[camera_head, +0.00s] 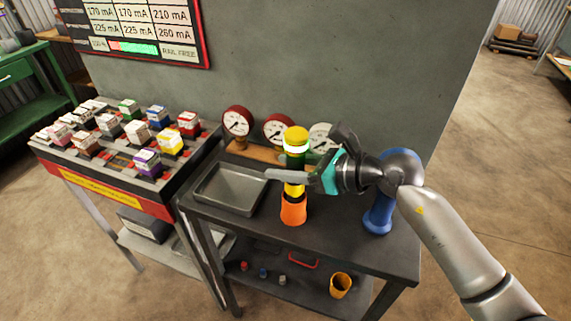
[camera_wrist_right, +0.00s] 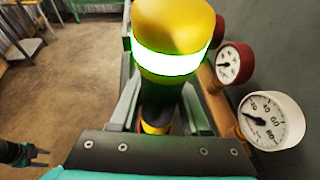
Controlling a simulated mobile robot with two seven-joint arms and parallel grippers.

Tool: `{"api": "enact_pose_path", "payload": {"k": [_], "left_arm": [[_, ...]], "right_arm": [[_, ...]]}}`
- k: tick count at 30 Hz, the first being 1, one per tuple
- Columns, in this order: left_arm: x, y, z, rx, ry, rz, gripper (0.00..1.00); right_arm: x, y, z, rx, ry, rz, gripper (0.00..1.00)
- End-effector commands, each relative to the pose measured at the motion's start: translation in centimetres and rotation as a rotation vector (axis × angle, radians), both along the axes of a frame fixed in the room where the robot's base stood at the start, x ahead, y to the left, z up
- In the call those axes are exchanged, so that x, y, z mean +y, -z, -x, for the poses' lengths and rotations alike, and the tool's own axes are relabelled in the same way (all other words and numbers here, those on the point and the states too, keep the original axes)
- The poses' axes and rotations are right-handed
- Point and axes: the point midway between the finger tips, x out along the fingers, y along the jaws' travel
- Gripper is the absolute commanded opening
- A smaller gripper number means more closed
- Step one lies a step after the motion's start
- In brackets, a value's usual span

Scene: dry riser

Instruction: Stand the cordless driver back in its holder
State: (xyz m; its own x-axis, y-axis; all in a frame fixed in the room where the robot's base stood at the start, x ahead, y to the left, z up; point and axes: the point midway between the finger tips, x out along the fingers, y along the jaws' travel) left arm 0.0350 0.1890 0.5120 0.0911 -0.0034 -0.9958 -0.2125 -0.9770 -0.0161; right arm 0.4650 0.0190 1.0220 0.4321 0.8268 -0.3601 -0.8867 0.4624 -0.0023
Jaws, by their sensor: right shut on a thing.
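An upright tool with a yellow cap, a glowing white band and a green body, which I take for the cordless driver (camera_head: 296,135), is above the dark bench. It also fills the top of the right wrist view (camera_wrist_right: 172,65). My right gripper (camera_head: 294,176) is shut around its middle, from the right. Directly below is an orange, flared piece (camera_head: 293,210) with yellow above it. I cannot tell whether it is the holder or the tool's base. In the right wrist view, my left gripper (camera_wrist_right: 38,157) is far off at lower left, fingers apart and empty.
A grey tray (camera_head: 230,190) lies left of the tool. Red and white gauges (camera_head: 237,122) stand behind, along the wall. A blue upright thing (camera_head: 377,215) stands at right, partly hidden by my wrist. A yellow cup (camera_head: 340,285) stands on the lower shelf.

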Motion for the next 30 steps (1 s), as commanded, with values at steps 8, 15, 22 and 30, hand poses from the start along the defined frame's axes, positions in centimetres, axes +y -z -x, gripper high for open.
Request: {"api": "enact_pose_path", "payload": {"k": [8, 15, 22, 30], "left_arm": [[0.0, 0.0, -0.1, -0.001, 0.002, 0.0, 0.5], [0.0, 0.3, -0.1, -0.001, 0.002, 0.0, 0.5], [0.0, 0.7, -0.1, -0.001, 0.002, 0.0, 0.5], [0.0, 1.1, -0.1, -0.001, 0.002, 0.0, 0.5]], "right_arm": [[0.0, -0.2, 0.0, -0.003, 0.001, -0.002, 0.0], [0.0, 0.3, 0.0, -0.003, 0.001, -0.002, 0.0], [0.0, 0.7, 0.0, -0.003, 0.001, -0.002, 0.0], [0.0, 1.2, 0.0, -0.003, 0.001, -0.002, 0.0]]}}
